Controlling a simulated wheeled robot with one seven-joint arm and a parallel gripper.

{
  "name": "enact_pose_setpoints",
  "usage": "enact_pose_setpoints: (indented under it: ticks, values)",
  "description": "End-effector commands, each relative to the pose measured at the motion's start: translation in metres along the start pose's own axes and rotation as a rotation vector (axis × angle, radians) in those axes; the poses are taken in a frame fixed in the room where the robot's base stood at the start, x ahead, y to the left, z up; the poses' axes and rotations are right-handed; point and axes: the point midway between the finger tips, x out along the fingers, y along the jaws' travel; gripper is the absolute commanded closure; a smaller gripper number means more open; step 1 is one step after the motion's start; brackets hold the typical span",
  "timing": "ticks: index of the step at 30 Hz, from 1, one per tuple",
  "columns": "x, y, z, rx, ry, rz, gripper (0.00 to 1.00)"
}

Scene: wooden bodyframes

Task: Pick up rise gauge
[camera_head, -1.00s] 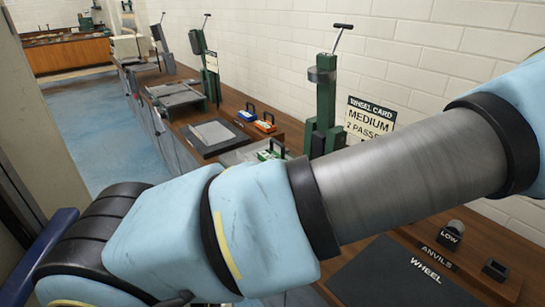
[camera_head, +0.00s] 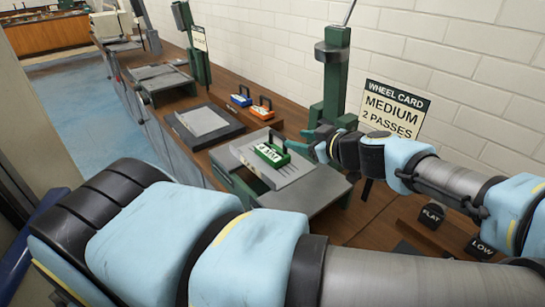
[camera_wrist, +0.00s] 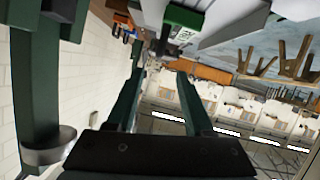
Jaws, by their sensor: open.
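A green block with a black handle and a white label (camera_head: 270,153) sits on a grey slotted plate (camera_head: 298,172) on the bench; it looks like a gauge, but its lettering is too small to read surely. Smaller handled blocks, one blue (camera_head: 240,98) and one orange (camera_head: 261,110), stand farther back. None is clearly marked as the rise gauge. My gripper (camera_head: 312,141) is open and empty, just right of the green block and apart from it. In the wrist view my gripper (camera_wrist: 160,76) has its two fingers spread, with the green block (camera_wrist: 183,25) beyond them at the top.
A green upright stand (camera_head: 333,80) rises behind my gripper, close to it. A wheel card (camera_head: 392,108) stands to the right before the white brick wall. A dark tray with a grey sheet (camera_head: 203,121) lies farther back. Anvil blocks (camera_head: 432,214) sit at the right.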

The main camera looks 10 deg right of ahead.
Motion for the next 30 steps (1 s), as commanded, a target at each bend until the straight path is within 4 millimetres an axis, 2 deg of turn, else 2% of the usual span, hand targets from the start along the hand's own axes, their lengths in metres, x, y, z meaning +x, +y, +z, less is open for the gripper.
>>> enact_pose_setpoints:
  ticks: [1, 17, 21, 26, 30]
  values:
    - [0.005, -0.001, 0.007, -0.002, 0.000, -0.001, 0.48]
    - [0.024, -0.004, 0.006, -0.002, -0.003, -0.002, 0.48]
    - [0.044, -0.003, 0.003, 0.000, -0.003, -0.004, 0.48]
    - [0.051, -0.002, 0.000, 0.001, -0.002, -0.003, 0.48]
    - [0.066, 0.000, -0.002, 0.002, -0.002, -0.006, 0.48]
